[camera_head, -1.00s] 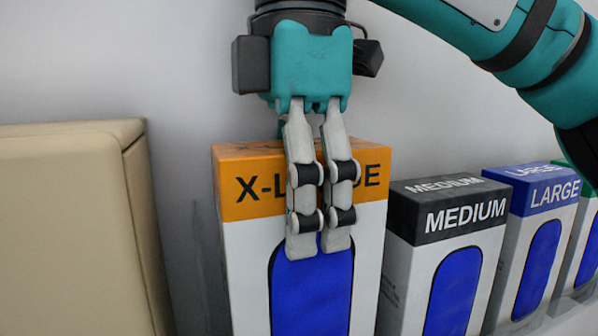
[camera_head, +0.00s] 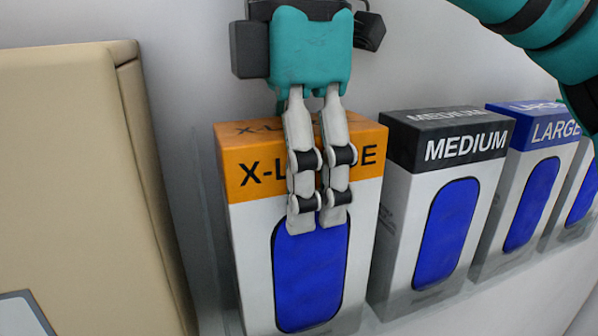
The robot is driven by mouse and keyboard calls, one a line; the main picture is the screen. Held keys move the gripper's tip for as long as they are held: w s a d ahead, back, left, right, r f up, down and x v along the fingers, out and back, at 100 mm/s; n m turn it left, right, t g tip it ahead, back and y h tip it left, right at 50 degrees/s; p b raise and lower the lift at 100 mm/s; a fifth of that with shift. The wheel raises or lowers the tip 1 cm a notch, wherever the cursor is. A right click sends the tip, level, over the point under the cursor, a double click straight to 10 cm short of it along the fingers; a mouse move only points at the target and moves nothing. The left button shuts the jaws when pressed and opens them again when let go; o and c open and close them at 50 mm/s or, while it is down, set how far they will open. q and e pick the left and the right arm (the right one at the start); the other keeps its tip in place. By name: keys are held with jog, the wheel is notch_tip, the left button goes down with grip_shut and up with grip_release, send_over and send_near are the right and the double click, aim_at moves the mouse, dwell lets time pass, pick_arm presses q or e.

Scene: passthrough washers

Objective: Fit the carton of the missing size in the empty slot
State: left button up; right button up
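The X-LARGE carton (camera_head: 310,285), white with an orange top band and a blue front panel, stands upright at the left end of the carton row. My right gripper (camera_head: 318,222) comes down from above with two grey fingers lying against its front face, covering part of the label. The side of the grip behind the carton is hidden. The fingers look shut on this carton. The carton's base is near the shelf; whether it fully rests there is unclear. My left gripper is not in view.
A black-topped MEDIUM carton (camera_head: 445,235) stands just right, then a blue-topped LARGE carton (camera_head: 530,205) and another partly seen carton (camera_head: 583,195). A beige padded box (camera_head: 80,180) stands left, with a narrow gap beside the X-LARGE carton. A grey wall is behind.

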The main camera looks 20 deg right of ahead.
jog(key=o, duration=0.5)
jog(key=shift+s, duration=0.15)
jog(key=shift+o, duration=0.2)
jog(key=shift+r, duration=0.1)
notch_tip(320, 180, up, 12)
jog(key=shift+f, duration=0.1)
dwell(0.3)
jog(key=shift+s, duration=0.1)
dwell(0.4)
